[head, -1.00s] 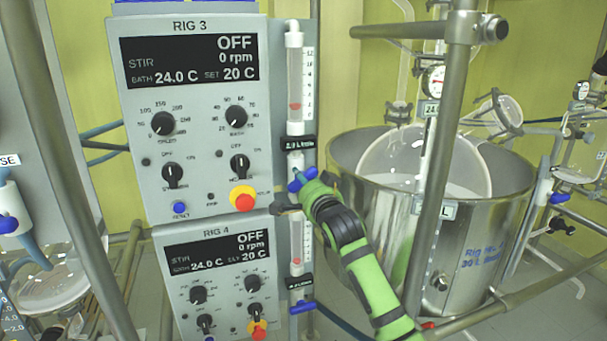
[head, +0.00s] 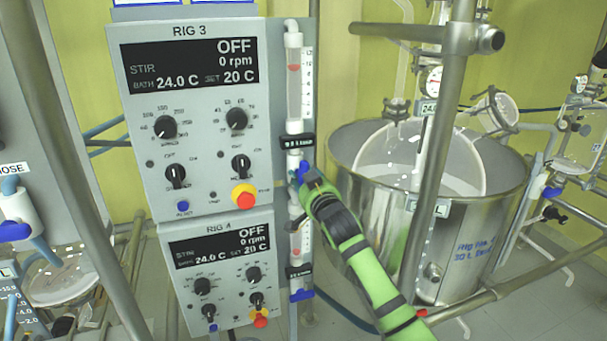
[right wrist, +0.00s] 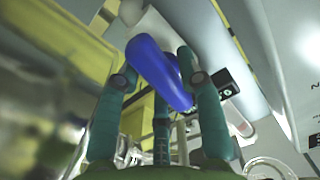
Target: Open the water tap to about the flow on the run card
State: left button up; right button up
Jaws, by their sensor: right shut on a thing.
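The upper water tap is a blue lever handle (head: 303,170) below the clear flow tube (head: 295,85) beside the RIG 3 panel. My right gripper (head: 306,178) is shut on this handle. The red float (head: 294,68) stands high in the upper tube. A black readout (head: 298,141) under the tube shows a flow in L/min, too small to read surely. My left gripper is out of view. No run card is legible.
The RIG 3 panel (head: 190,110) reads OFF and 0 rpm. The RIG 4 panel (head: 215,275) is below, with its own blue tap (head: 301,294). A steel bath (head: 450,230) stands right of my arm, behind a grey upright pole (head: 440,160).

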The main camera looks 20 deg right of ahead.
jog(key=shift+f+n, duration=0.25)
jog(key=shift+n, duration=0.05)
jog(key=o, duration=1.1)
jog(key=shift+d+r, duration=0.1)
jog(key=shift+r, duration=0.05)
jog(key=s, duration=1.2)
jog(key=shift+d, duration=0.2)
